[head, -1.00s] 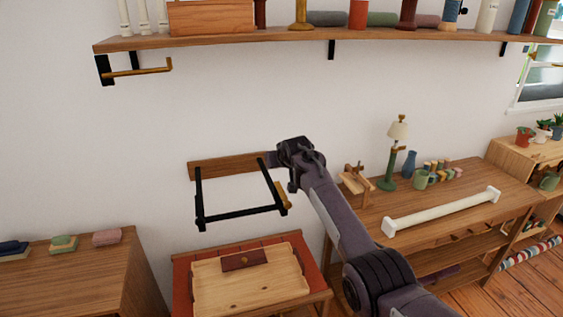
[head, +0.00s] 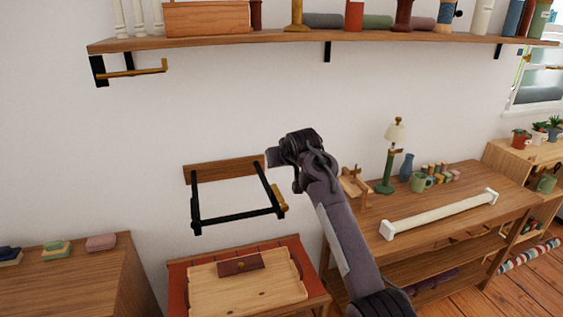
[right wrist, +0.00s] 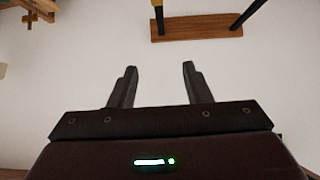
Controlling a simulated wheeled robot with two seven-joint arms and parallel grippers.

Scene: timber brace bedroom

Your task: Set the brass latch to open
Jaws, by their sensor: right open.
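The brass latch (head: 279,200) is a small brass piece at the right front corner of a black metal folding frame (head: 238,216). The frame juts out from a wooden wall board (head: 215,172). My right gripper (head: 272,157) is above the latch, apart from it, near the board's right end; its fingers are hard to make out there. In the right wrist view the gripper (right wrist: 160,68) is open and empty, facing bare wall. The board (right wrist: 195,27) and black arms show at that view's top. The latch's exact setting is too small to tell. My left gripper is out of view.
A wooden shelf (head: 280,41) runs above, with a brass rod (head: 138,70) on a bracket at its left. A small table with a wooden tray (head: 250,288) stands below the frame. A workbench (head: 450,208) with a lamp (head: 392,150) stands to the right.

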